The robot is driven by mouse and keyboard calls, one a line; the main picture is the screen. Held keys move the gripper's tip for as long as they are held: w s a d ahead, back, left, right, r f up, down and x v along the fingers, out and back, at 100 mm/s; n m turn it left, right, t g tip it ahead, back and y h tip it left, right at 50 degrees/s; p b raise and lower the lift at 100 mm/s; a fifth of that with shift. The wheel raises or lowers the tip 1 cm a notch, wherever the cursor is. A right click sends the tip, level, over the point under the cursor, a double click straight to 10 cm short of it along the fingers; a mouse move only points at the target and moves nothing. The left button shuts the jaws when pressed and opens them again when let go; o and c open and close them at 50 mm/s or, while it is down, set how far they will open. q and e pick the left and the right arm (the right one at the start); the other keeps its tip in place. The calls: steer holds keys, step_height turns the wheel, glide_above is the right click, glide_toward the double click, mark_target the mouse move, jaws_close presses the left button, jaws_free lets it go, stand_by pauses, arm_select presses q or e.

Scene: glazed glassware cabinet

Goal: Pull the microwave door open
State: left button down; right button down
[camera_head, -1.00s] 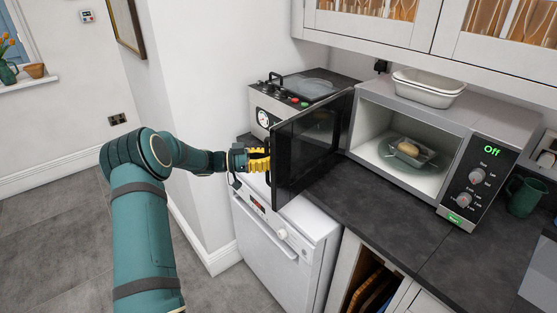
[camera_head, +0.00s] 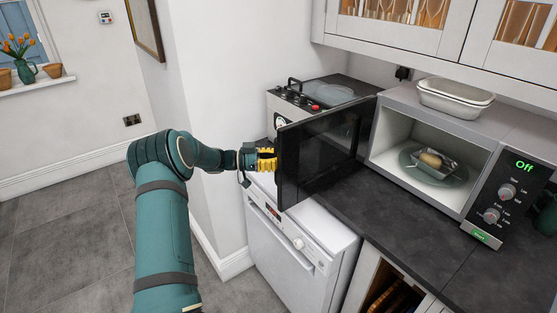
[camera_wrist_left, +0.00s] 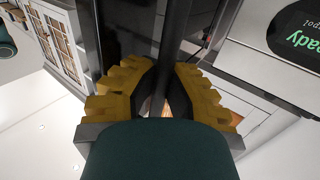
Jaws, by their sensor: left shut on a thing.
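The microwave (camera_head: 507,118) stands on the dark worktop with its dark glass door (camera_head: 322,152) swung wide open to the left. The display reads "Off". My left gripper (camera_head: 266,160), with yellow fingers, is at the door's free edge, shut on the door handle. In the left wrist view, the fingers (camera_wrist_left: 165,78) close around the dark handle bar (camera_wrist_left: 178,38). The handle is mostly hidden in the head view. My right gripper is out of view.
A small cooker (camera_head: 320,92) stands behind the door. A white dishwasher (camera_head: 285,250) is below it. A green mug (camera_head: 546,216) is at the right edge. Floor space is free left of the units.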

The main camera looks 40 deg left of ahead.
arm_select(q)
steer(key=c, duration=1)
jaws_free()
steer(key=shift+s+a, duration=0.2)
steer(key=shift+a, duration=0.05)
steer(key=v, duration=1.2)
